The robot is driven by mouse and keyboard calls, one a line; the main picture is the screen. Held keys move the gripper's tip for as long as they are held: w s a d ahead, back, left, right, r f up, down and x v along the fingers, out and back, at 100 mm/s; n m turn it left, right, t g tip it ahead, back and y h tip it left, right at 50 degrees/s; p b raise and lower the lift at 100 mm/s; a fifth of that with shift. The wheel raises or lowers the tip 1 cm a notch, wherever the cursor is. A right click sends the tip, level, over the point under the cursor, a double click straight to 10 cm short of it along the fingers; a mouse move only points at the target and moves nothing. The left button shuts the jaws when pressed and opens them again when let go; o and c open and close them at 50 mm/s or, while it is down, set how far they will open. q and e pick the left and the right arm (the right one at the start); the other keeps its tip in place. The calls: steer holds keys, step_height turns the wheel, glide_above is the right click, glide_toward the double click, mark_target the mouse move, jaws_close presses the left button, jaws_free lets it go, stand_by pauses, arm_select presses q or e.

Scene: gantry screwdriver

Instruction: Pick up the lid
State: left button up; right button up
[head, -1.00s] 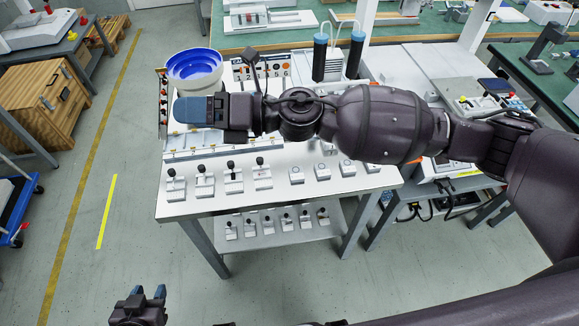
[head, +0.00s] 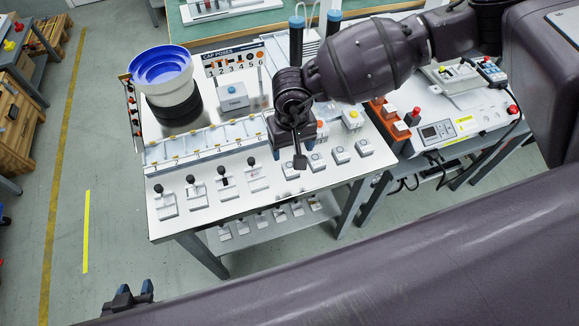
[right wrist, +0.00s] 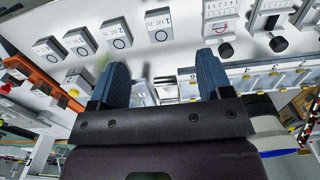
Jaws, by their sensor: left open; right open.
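Several small grey-white blocks with a round mark on top, which look like lids, stand in a row at the front right of the white table; one is the block (head: 341,155). They also show in the right wrist view, such as the block (right wrist: 116,31). I cannot tell which one the task means. My right gripper (head: 299,143) points down over the table, behind this row. In the right wrist view its blue fingers (right wrist: 162,76) are apart with nothing between them. My left gripper (head: 134,291) is open and empty at the bottom left, away from the table.
Several white units with black knobs (head: 195,192) stand at the front left. A blue bowl feeder (head: 161,68) stands at the back left. A long compartmented fixture (head: 205,141) crosses the middle. A box with a yellow button (head: 352,118) and a control panel (head: 437,131) are to the right.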

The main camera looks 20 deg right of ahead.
steer(key=f, duration=0.1)
glide_above(293, 173)
steer(key=f, duration=0.4)
steer(key=shift+a+f, duration=0.2)
steer(key=shift+a, duration=0.1)
steer(key=shift+f, duration=0.35)
steer(key=f, duration=0.3)
steer(key=f+b, duration=0.1)
steer(key=shift+d+f, duration=0.3)
steer(key=shift+f, duration=0.1)
steer(key=c, duration=1)
steer(key=shift+r, duration=0.15)
